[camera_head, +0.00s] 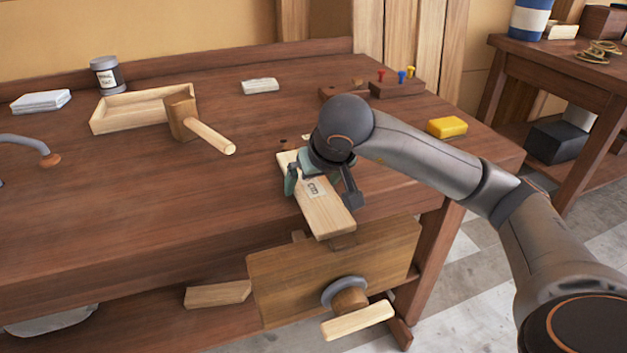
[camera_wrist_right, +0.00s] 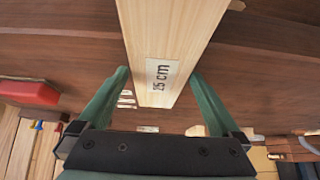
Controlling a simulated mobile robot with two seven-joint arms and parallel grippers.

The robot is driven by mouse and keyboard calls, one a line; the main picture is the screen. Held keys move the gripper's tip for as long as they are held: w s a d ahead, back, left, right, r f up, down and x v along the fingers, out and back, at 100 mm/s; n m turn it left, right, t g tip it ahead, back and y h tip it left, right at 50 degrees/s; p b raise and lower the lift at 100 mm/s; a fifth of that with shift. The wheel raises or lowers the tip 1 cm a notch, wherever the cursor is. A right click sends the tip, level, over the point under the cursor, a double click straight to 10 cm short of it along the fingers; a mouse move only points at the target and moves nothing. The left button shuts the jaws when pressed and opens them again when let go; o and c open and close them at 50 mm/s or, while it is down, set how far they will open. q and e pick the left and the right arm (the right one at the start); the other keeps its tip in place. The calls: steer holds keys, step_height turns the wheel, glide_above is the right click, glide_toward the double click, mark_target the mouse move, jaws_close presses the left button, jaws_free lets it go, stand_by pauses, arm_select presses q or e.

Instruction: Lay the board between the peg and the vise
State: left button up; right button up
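The board (camera_head: 325,213) is pale wood with a label that seems to read 25 cm. It lies along the bench top, its near end at the front edge by the vise (camera_head: 322,270). My right gripper (camera_head: 321,190) is above the board, with one finger on each side of it. In the right wrist view the board (camera_wrist_right: 172,35) runs between the fingertips (camera_wrist_right: 160,78), which stand apart with narrow gaps beside it. The gripper hides part of the board's far end. I cannot make out the peg clearly there. My left gripper is not in view.
A mallet (camera_head: 183,118) leans on a wooden tray (camera_head: 115,117) at the left. A yellow block (camera_head: 446,127) lies at the right. A rack (camera_head: 398,88) with coloured tools and a white block (camera_head: 260,86) stand behind.

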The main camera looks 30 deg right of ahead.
steer(key=shift+r, duration=0.3)
steer(key=p+v, duration=0.2)
steer(key=v, duration=0.9)
steer(key=shift+s+a+r, duration=0.15)
steer(key=shift+s+r, duration=0.1)
